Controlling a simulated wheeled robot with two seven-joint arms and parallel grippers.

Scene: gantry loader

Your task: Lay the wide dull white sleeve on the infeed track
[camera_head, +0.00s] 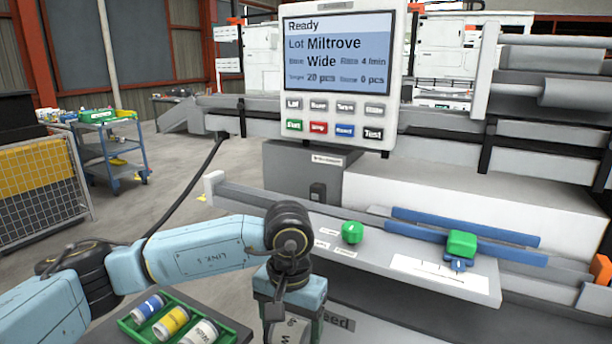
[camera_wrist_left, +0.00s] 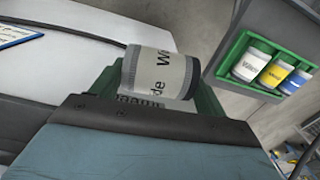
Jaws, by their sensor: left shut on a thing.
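My left gripper (camera_head: 292,318) points down at the lower middle of the head view, beside the green tray. It is shut on a dull white sleeve with grey end bands and "Wide" lettering. A label (camera_head: 338,321) ending in "eed" shows beside the gripper. Two blue rails (camera_head: 440,222) run along the grey ledge at right; I cannot tell whether they are the infeed track. My right gripper is in neither view.
The green tray (camera_head: 133,334) holds a blue, a yellow and a white sleeve. On the ledge (camera_head: 300,220) are a green knob (camera_head: 352,232), a green block (camera_head: 461,244) and a white scale plate (camera_head: 440,275). The control panel (camera_head: 340,65) reads "Ready" and "Wide".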

